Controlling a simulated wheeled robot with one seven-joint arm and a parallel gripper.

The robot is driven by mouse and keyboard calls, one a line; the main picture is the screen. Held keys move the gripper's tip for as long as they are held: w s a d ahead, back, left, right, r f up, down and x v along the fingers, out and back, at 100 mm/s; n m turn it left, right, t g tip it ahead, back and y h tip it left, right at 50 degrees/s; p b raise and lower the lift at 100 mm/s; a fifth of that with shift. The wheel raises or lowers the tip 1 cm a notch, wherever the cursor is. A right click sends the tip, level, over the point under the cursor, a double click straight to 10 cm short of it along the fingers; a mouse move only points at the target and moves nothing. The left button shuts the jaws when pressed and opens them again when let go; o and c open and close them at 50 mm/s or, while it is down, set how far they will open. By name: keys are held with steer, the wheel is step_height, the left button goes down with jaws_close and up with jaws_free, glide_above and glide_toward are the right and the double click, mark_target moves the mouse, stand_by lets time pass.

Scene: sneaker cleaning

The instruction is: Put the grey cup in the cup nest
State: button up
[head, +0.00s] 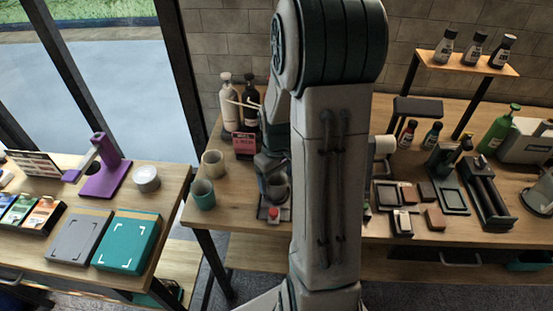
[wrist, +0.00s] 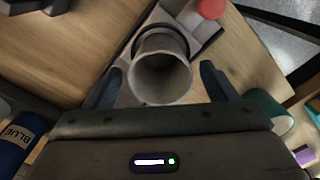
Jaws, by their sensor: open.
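The grey cup (head: 278,190) stands on the work table at the cup nest (head: 284,214), a small grey tray with a red round piece at its front. In the wrist view the cup (wrist: 160,72) has its open mouth towards me, with a dark ring around it and the grey nest (wrist: 198,32) behind. My gripper (wrist: 161,88) is open, with one finger on each side of the cup and a visible gap to each. In the head view my gripper (head: 270,168) is over the cup and partly hides it. How deep the cup sits is hidden.
A cream cup (head: 212,163) and a teal cup (head: 203,194) stand left of the nest, near the table's left edge. Bottles (head: 229,105) and a dark red box (head: 245,144) stand behind. My arm hides the table's middle.

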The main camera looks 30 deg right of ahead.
step_height(320, 180, up, 10)
steer(key=s+a+r+m+t, duration=0.2)
steer(key=s+a+r, duration=0.5)
steer(key=s+a, duration=0.5)
steer(key=shift+s+t, duration=0.4)
steer(key=shift+t, duration=0.2)
